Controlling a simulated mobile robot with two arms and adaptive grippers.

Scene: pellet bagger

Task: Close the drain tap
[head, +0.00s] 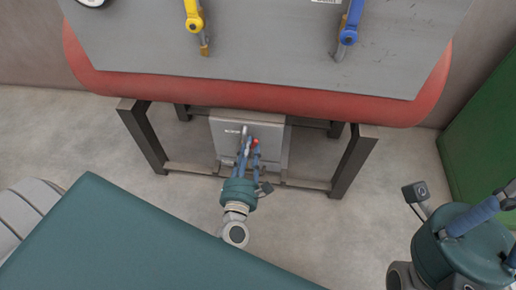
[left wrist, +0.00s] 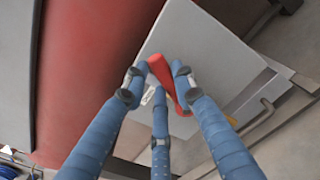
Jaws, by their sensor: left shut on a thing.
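The drain tap's red handle (head: 256,142) shows at the grey panel under the red tank, mostly hidden by my fingers in the head view. My left gripper (head: 248,147) reaches in from below and is shut on the handle. In the left wrist view the red handle (left wrist: 160,70) lies between the blue fingers of the left gripper (left wrist: 160,82), tilted in the picture. My right gripper (head: 490,212) is at the lower right edge of the head view, away from the tap, with its fingers partly cut off.
The red tank (head: 250,97) with a grey front rests on a dark metal frame (head: 352,160). A yellow lever (head: 194,18) and a blue lever (head: 349,33) are on the front above. A green panel (head: 485,130) stands at right. The concrete floor between is clear.

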